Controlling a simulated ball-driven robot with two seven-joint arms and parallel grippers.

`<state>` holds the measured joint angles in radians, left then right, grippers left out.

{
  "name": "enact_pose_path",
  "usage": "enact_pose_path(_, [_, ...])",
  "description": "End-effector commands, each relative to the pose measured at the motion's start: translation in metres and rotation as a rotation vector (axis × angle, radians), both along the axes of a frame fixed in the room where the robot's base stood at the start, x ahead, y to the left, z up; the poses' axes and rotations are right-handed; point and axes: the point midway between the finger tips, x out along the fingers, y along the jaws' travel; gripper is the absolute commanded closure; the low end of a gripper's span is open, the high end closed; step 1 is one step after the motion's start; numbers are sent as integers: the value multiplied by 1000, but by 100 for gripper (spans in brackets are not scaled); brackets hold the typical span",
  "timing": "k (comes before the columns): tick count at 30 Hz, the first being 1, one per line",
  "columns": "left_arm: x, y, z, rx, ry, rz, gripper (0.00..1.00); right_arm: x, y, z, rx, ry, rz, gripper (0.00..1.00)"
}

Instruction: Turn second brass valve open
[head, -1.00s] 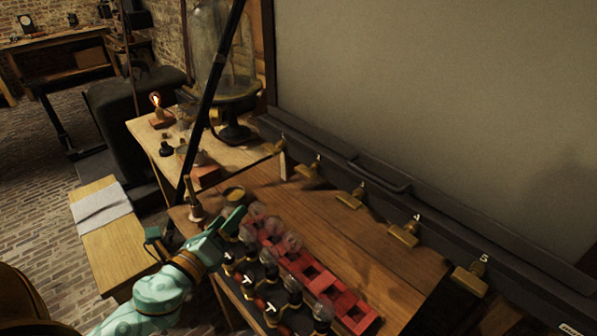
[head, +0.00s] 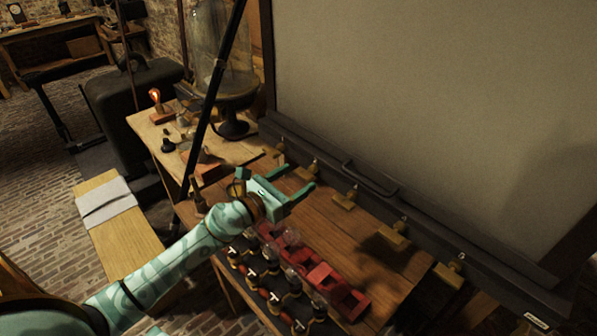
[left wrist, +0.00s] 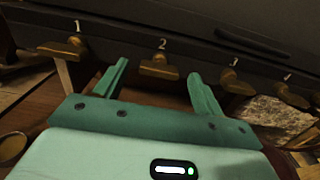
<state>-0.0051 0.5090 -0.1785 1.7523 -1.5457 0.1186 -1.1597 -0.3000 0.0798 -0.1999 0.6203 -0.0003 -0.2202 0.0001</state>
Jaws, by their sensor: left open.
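Several brass valves stand in a row along the dark rail at the back of the table. The second brass valve (head: 308,171), marked 2, also shows in the left wrist view (left wrist: 160,68). Its handle lies crosswise there, between the lines of my two fingers and beyond their tips. The first valve (head: 274,149) is to its left and the third valve (head: 345,199) to its right. My left gripper (head: 297,181) is open and empty, just in front of the second valve; it also shows in the left wrist view (left wrist: 158,70). My right gripper is not in view.
A dark handle (head: 370,178) projects from the rail. A glowing bulb (head: 155,95) stands on the side table.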

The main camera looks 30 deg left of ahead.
Motion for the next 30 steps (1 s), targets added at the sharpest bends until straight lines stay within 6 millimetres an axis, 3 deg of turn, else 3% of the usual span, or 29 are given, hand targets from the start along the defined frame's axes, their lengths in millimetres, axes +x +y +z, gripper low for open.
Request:
enact_pose_path(4, [15,-5,0,-1,-1,1,31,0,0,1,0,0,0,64])
enact_pose_path(14, [19,-7,-1,0,1,0,31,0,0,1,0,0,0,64])
enact_pose_path(19, [19,-7,-1,-1,0,0,73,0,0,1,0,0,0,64])
enact_pose_path(20, [19,-6,-1,-1,0,0,76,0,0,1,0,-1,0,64])
enact_pose_path(30, [19,-6,-1,-35,12,1,76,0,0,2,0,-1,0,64])
